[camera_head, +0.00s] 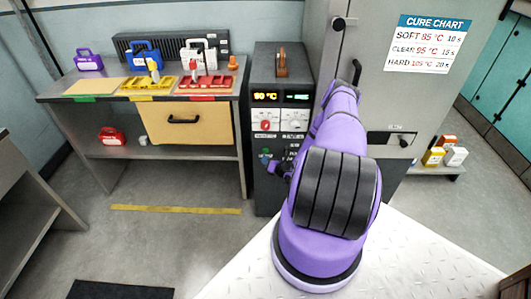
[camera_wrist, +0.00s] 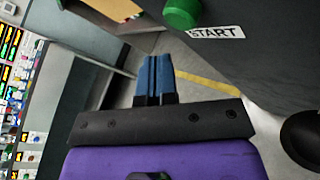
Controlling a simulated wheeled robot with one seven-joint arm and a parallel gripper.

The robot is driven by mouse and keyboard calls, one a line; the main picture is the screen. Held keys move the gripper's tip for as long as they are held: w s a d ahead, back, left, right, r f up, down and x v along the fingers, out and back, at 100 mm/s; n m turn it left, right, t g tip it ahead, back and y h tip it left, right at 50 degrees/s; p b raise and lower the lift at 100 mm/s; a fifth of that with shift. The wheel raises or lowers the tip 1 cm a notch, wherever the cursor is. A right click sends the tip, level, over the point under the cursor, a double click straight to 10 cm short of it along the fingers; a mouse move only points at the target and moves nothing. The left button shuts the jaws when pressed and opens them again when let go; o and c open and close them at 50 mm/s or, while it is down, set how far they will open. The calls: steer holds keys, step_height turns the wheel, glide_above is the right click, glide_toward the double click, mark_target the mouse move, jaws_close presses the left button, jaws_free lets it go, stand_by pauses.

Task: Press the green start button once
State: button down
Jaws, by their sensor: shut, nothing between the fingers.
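The green start button (camera_wrist: 182,13) shows at the top of the wrist view, cut off by the frame edge, with a white START label (camera_wrist: 216,32) beside it. It sits on a dark control box (camera_head: 262,92), which stands between the bench and the grey machine in the head view. My gripper (camera_wrist: 157,60) is shut and empty, its blue fingers side by side. In the wrist view its tips lie below and left of the button, with a visible gap in the picture. In the head view my gripper is small at the box's lower front and partly hidden by my arm.
The box has an orange display reading 90 °C (camera_head: 265,97), a green display (camera_head: 297,97) and knobs, one red (camera_head: 265,126). A bench (camera_head: 105,98) with coloured trays and cases stands left. A grey machine (camera_head: 380,95) with a cure chart (camera_head: 431,44) stands right.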

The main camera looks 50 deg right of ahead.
steer(key=shift+w+d, duration=0.35)
steer(key=shift+d, duration=0.05)
steer(key=shift+w+d, duration=0.1)
steer(key=shift+d, duration=0.05)
stand_by(1.8)
steer(key=shift+w+d, duration=0.2)
steer(key=shift+w+d, duration=0.4)
steer(key=shift+d, duration=0.05)
stand_by(1.1)
steer(key=shift+s+a, duration=0.1)
steer(key=shift+s, duration=0.05)
steer(key=shift+s+a, duration=0.55)
steer(key=shift+a, duration=0.15)
steer(key=shift+s+a, duration=1.65)
steer(key=shift+a, duration=0.25)
